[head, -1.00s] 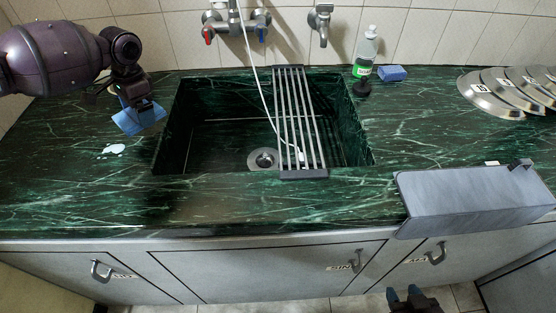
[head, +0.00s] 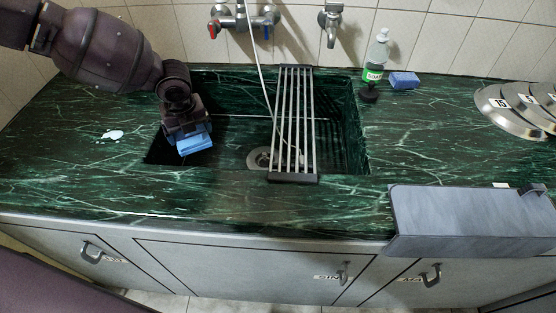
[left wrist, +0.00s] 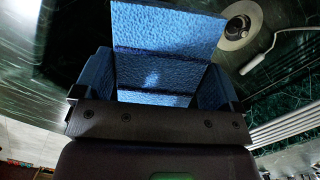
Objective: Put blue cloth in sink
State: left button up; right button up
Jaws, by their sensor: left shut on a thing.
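The blue cloth (head: 194,145) is held in my left gripper (head: 187,133), which is shut on it. In the head view the gripper and cloth are over the left part of the green marble sink (head: 228,112). In the left wrist view the cloth (left wrist: 165,30) fills the space between the fingers, and the drain shows beyond it. I cannot tell how far the cloth is above the sink floor. My right gripper is not in view.
A metal rack (head: 294,125) spans the sink right of the gripper. A white hose (head: 262,70) hangs into the sink beside the drain (head: 259,158). A soap bottle (head: 376,58) and blue sponge (head: 404,79) stand right of the sink. A white spill (head: 113,135) lies on the left counter.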

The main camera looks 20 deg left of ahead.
pick_arm(q)
jog(key=shift+s+d+f+m, duration=0.25)
jog(key=shift+s+d+m, duration=0.1)
jog(key=shift+m, duration=0.45)
notch_tip(320, 180, down, 14)
jog(key=b, duration=0.3)
jog(key=shift+r+b, duration=0.25)
jog(key=shift+b, duration=0.15)
jog(key=shift+f, duration=0.7)
notch_tip(320, 180, down, 5)
jog(key=shift+b, duration=0.9)
jog(key=shift+f, duration=0.15)
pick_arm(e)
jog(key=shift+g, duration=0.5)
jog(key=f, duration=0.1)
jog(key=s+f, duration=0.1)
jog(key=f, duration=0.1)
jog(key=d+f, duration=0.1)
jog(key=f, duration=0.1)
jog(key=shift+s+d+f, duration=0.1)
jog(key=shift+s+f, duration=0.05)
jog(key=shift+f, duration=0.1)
